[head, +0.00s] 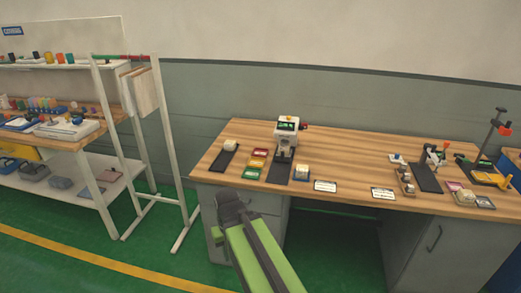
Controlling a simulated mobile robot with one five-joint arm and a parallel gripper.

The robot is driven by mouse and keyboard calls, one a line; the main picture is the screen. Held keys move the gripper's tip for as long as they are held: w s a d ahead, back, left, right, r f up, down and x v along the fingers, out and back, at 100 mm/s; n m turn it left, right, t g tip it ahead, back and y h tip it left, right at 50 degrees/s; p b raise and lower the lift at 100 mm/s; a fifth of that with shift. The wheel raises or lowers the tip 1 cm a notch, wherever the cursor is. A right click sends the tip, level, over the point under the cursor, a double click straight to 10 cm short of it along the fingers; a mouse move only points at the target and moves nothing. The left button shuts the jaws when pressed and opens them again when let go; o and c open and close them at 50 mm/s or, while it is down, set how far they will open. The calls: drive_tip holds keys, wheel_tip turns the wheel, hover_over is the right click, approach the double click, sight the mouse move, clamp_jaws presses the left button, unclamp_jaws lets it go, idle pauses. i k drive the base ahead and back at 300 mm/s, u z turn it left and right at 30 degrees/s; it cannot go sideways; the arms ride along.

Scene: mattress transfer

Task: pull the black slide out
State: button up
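A small white machine with a dark screen (288,124) stands on the wooden workbench (345,155). A black slide (278,173) lies flat in front of it, running from under the machine toward the bench's front edge. How much of the slide is inside the machine I cannot tell. My gripper (228,197) is dark grey at the end of my green arm. In the picture it is at the bench's front edge, left of and below the slide, with clear space between them. Its fingers are too small and dark to show whether they are open.
A black strip with a pale block (231,147) lies left of the machine, with several coloured trays (256,163) between. A pale block (302,172) and white cards (325,186) lie to its right. Another dark plate (427,178) is farther right. A white rack (150,140) stands left.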

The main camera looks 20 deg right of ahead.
sight(281, 158)
drive_tip(key=u, duration=0.35)
drive_tip(key=i, duration=1.25)
drive_tip(key=z, duration=0.2)
